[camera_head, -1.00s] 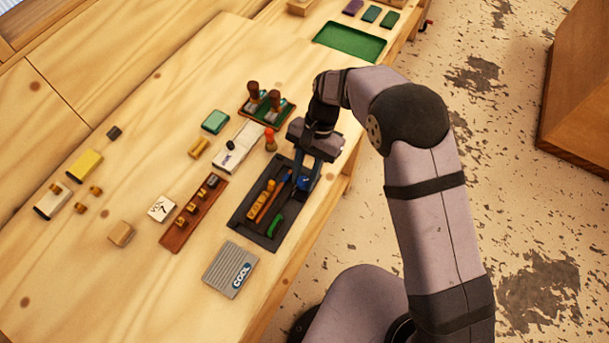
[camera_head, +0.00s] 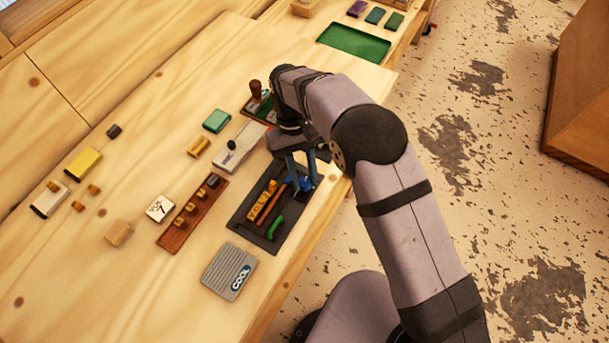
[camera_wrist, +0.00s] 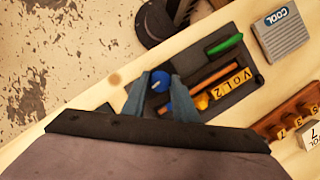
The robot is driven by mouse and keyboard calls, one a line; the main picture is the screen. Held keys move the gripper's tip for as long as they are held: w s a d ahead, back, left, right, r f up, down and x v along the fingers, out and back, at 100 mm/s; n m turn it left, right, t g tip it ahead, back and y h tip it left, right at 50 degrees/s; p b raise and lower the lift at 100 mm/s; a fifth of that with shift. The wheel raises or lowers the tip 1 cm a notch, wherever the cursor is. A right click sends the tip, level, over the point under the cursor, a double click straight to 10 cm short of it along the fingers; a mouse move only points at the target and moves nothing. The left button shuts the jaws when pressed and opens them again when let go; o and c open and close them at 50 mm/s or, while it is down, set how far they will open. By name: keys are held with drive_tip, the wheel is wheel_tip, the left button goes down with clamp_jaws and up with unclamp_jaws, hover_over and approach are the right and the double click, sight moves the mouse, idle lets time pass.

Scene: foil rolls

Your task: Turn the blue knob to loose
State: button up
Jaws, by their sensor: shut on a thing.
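The blue knob (camera_wrist: 160,80) sits at one end of the dark panel (camera_wrist: 225,103). In the wrist view my gripper (camera_wrist: 160,82) has its two blue-grey fingers on either side of the knob, closed on it. The knob has a pale mark on its face; I cannot read which setting it points at. In the head view the knob (camera_head: 305,184) shows partly below my fingers. The panel also holds a yellow piece marked "VOL" (camera_head: 261,198), an orange-brown stick (camera_head: 272,204) and a green handle (camera_head: 276,228).
A grey "COOL" block (camera_head: 229,271) lies beside the panel. A brown peg rack (camera_head: 191,213), a white switch box (camera_head: 239,147) and a small stand with dark-handled pieces (camera_head: 254,105) are nearby. The table's right edge runs close beside the panel.

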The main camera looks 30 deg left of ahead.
drive_tip(key=n, duration=0.2)
drive_tip(key=n+t, duration=0.1)
drive_tip(key=n, duration=0.1)
drive_tip(key=shift+s+a+n+t+h, duration=0.1)
drive_tip(key=shift+a+n+t+h, duration=0.05)
drive_tip(key=shift+n+t+h, duration=0.15)
drive_tip(key=n, duration=0.1)
drive_tip(key=n+t, duration=0.1)
drive_tip(key=n, duration=0.1)
drive_tip(key=shift+s+r+n, duration=0.1)
drive_tip(key=shift+s+n, duration=0.05)
drive_tip(key=shift+n, duration=0.15)
drive_tip(key=n+t, duration=0.2)
drive_tip(key=n, duration=0.2)
drive_tip(key=shift+s+n, duration=0.15)
drive_tip(key=shift+n, duration=0.15)
drive_tip(key=shift+s+n+t+y, duration=0.1)
drive_tip(key=shift+n+t+y, duration=0.5)
drive_tip(key=shift+n, duration=1.4)
drive_tip(key=o, duration=1)
drive_tip(key=shift+b+v, duration=1)
drive_tip(key=shift+v, duration=2.6)
